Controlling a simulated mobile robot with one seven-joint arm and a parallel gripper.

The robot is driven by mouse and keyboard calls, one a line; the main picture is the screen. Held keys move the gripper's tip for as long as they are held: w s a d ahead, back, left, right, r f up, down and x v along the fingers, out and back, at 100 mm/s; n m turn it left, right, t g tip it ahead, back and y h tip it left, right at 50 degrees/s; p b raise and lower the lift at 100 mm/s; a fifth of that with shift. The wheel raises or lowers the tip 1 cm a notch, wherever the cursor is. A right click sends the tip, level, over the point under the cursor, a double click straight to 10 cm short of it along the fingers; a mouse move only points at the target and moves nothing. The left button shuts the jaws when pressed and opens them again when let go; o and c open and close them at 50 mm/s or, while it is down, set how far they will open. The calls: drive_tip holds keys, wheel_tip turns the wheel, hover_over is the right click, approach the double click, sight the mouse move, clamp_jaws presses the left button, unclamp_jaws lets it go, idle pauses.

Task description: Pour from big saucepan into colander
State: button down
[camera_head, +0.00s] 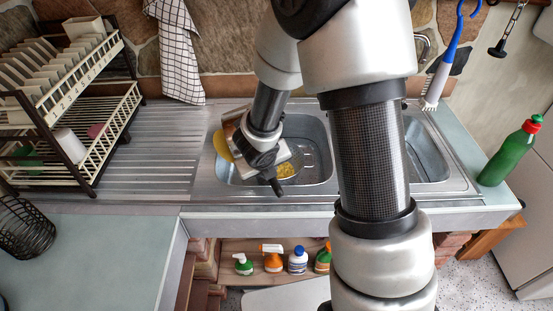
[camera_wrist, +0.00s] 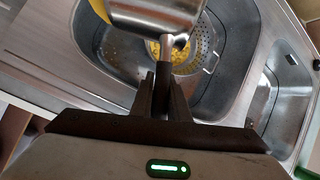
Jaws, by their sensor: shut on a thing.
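The big saucepan (camera_wrist: 150,18) is a shiny metal pan at the top of the wrist view. My gripper (camera_wrist: 163,92) is shut on its handle (camera_wrist: 161,72). The pan hangs above the sink, partly over the colander, and looks tilted; its inside is hidden from the wrist camera. The metal colander (camera_wrist: 207,42) has a perforated wall and stands in the left basin, with small yellow pieces (camera_wrist: 185,53) in it. In the head view, my arm hides most of the pan, and yellow pieces (camera_head: 286,170) show beside my wrist.
A round yellow thing (camera_head: 222,145) shows left of my wrist; I cannot tell what it is. The steel sink (camera_head: 318,135) has a second basin (camera_head: 424,155) on the right. A dish rack (camera_head: 70,110) stands left, a green bottle (camera_head: 510,152) right. The ribbed drainboard (camera_head: 160,150) is clear.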

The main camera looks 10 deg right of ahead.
drive_tip(key=shift+d+f+y+b, duration=0.3)
drive_tip(key=shift+d+y+b, duration=0.2)
drive_tip(key=shift+d+b, duration=0.5)
drive_tip(key=shift+d+f+m+y+b, duration=0.35)
drive_tip(key=shift+f+y+b, duration=0.35)
drive_tip(key=shift+b, duration=0.9)
